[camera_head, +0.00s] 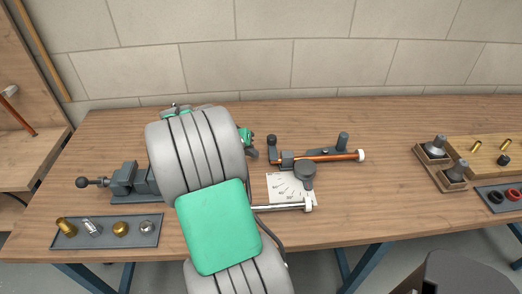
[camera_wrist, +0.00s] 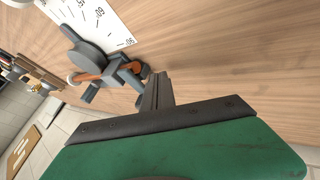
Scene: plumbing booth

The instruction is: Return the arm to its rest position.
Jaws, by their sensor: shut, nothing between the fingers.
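My arm, grey segments with a green panel, rises across the middle of the head view and hides part of the bench. My gripper shows as a small dark tip (camera_head: 252,154) just right of the upper arm, left of the pipe bender. In the wrist view my gripper (camera_wrist: 159,78) has its dark fingers together in front of the green housing, with nothing between them. The fingers are over bare wood, apart from the grey pipe bender (camera_wrist: 88,55). The bender (camera_head: 304,174) holds a copper pipe (camera_head: 333,157) and stands by a white angle card (camera_head: 280,184).
A vise (camera_head: 124,180) stands left of my arm. A grey tray (camera_head: 66,241) with several fittings lies at the front left. Two dark parts in wooden holders (camera_head: 447,180), a wooden block (camera_head: 486,150) and a tray of rings (camera_head: 484,197) are at right.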

